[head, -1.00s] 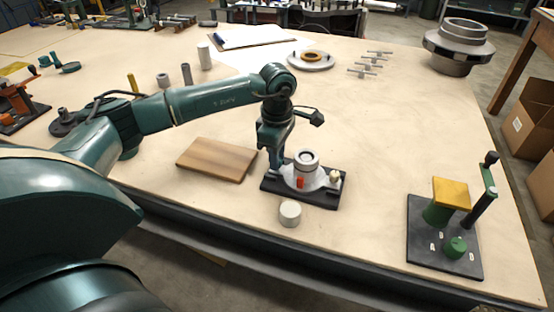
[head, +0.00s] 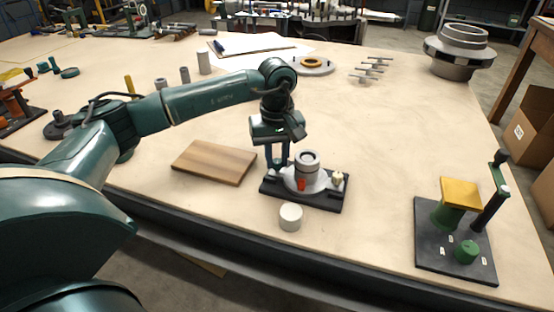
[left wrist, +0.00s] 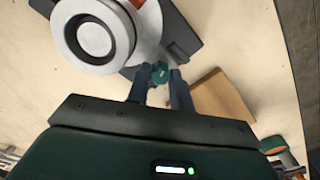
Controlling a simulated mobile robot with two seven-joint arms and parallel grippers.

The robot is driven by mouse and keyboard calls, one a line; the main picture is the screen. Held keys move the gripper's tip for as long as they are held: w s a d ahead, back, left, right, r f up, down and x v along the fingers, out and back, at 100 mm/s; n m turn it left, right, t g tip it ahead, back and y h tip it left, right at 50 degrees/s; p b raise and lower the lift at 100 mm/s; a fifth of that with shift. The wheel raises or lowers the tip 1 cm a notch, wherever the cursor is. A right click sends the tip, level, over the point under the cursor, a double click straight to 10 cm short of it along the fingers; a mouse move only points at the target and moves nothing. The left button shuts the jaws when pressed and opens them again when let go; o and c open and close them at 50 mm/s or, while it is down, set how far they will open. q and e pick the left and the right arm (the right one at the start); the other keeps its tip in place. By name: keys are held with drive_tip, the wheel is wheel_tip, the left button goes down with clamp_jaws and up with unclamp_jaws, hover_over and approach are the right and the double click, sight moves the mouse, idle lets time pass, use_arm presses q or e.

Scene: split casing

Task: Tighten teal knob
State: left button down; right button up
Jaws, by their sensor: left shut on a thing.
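The teal knob (left wrist: 159,73) shows in the left wrist view between the fingers of my left gripper (left wrist: 158,82), at the edge of the casing. My left gripper is shut on it. The casing has a grey ring-topped cylinder (head: 307,160) and stands on a black base plate (head: 330,203). A red knob (head: 301,184) and a cream knob (head: 337,178) sit on its front and right. My right gripper is not in view.
A wooden board (head: 214,162) lies left of the casing. A white cylinder (head: 290,217) stands just in front. A black-based fixture with a yellow block (head: 461,193) and a green knob (head: 466,251) stands at the right. The table between is clear.

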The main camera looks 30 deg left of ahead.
sight(277, 161)
use_arm(q)
drive_tip(key=m+b, duration=0.1)
drive_tip(key=m, duration=0.2)
drive_tip(key=shift+m, duration=0.3)
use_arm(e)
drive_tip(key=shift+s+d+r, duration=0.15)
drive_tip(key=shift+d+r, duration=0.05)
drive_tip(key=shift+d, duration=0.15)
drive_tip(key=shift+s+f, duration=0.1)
use_arm(q)
drive_tip(key=c, duration=1.2)
unclamp_jaws()
drive_tip(key=shift+c, duration=0.2)
drive_tip(key=shift+r, duration=0.1)
wheel_tip(277, 161, up, 13)
drive_tip(key=shift+p, duration=0.35)
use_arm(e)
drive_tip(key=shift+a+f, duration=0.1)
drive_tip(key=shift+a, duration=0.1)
